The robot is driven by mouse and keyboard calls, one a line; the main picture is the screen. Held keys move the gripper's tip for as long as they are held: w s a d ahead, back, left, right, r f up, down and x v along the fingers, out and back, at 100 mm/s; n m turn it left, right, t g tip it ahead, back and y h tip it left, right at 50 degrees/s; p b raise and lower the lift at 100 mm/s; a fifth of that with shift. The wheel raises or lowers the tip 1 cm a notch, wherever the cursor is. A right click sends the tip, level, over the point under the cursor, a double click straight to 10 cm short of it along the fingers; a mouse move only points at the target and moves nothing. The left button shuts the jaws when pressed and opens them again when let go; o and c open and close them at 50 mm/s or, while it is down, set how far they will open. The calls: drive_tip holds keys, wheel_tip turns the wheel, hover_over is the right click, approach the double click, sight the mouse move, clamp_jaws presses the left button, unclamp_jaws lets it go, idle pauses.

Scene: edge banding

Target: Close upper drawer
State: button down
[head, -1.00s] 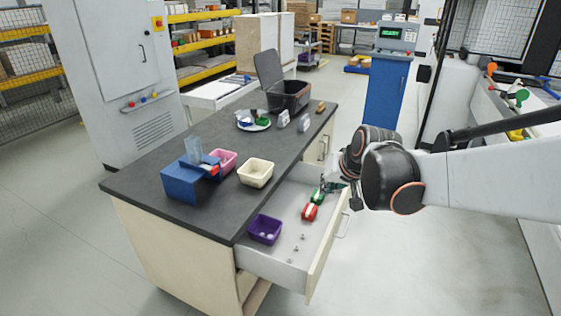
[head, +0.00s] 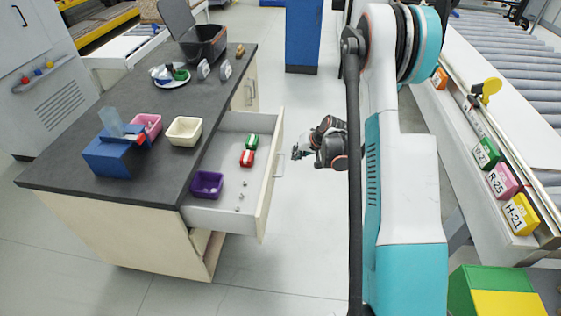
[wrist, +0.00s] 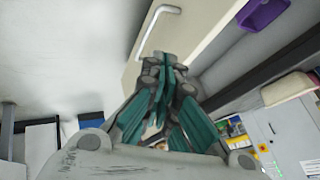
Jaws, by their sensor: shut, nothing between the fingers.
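The upper drawer (head: 262,192) stands pulled out from the dark-topped workbench (head: 90,165). It holds a purple bin (head: 207,184), a green and a red item (head: 247,158), and several small pieces. My gripper (head: 300,152) is in the open space to the right of the drawer front, apart from it. In the wrist view my gripper (wrist: 168,65) is shut and empty, with the drawer front (wrist: 205,30) and its pale handle (wrist: 155,25) beyond the fingertips. I cannot tell the exact gap to the front.
On the bench stand a blue box (head: 112,158), a pink bin (head: 149,124), a cream bin (head: 184,131) and a dark open container (head: 204,42). A conveyor with labelled bins (head: 502,181) is on the right. The floor between is clear.

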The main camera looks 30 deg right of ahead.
wheel_tip(320, 180, down, 2)
drive_tip(key=d+f, duration=0.1)
drive_tip(key=b, duration=0.3)
approach(283, 170)
drive_tip(key=w+d+x, duration=0.1)
drive_tip(key=x, duration=0.5)
drive_tip(key=shift+w+a+r, duration=0.2)
drive_tip(key=shift+w+a, duration=0.4)
drive_tip(key=shift+a, duration=0.15)
drive_tip(key=shift+w+a+r+b, duration=0.15)
drive_tip(key=shift+w+a+b, duration=0.3)
drive_tip(key=shift+a, duration=0.25)
drive_tip(key=w+a+b, duration=0.1)
drive_tip(key=w+a, duration=0.7)
drive_tip(key=a, duration=0.4)
drive_tip(key=w+a+b, duration=0.2)
drive_tip(key=w+a, duration=0.6)
drive_tip(key=a, duration=0.4)
drive_tip(key=shift+w, duration=0.25)
drive_tip(key=shift+a, duration=0.15)
